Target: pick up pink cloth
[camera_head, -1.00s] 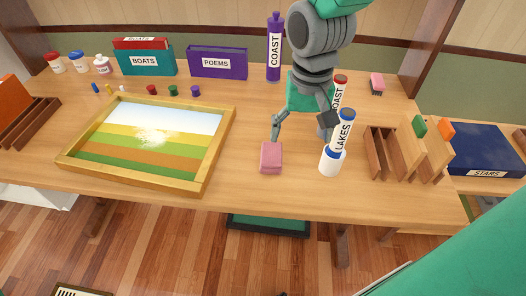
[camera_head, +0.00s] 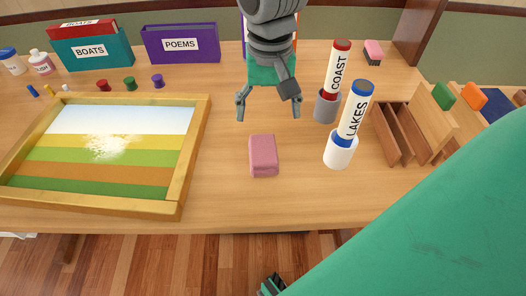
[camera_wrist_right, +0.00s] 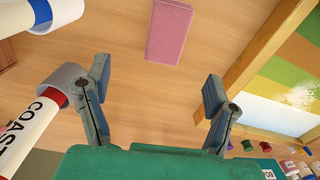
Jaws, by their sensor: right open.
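The pink cloth (camera_head: 263,157) lies folded into a small block on the front middle of the table (camera_head: 225,205). In the right wrist view the cloth (camera_wrist_right: 168,30) shows textured, beyond the fingertips. My right gripper (camera_head: 268,108) hangs from above, pointing down, behind the cloth and apart from it. Its two fingers are spread and empty; they also show spread in the wrist view (camera_wrist_right: 157,82).
Right of the cloth stand the LAKES roll (camera_head: 355,108) in a white cup and the COAST roll (camera_head: 337,70) in a grey cup. A framed picture (camera_head: 187,150) lies on the left. A wooden rack (camera_head: 400,135) stands at right. Table is clear around the cloth.

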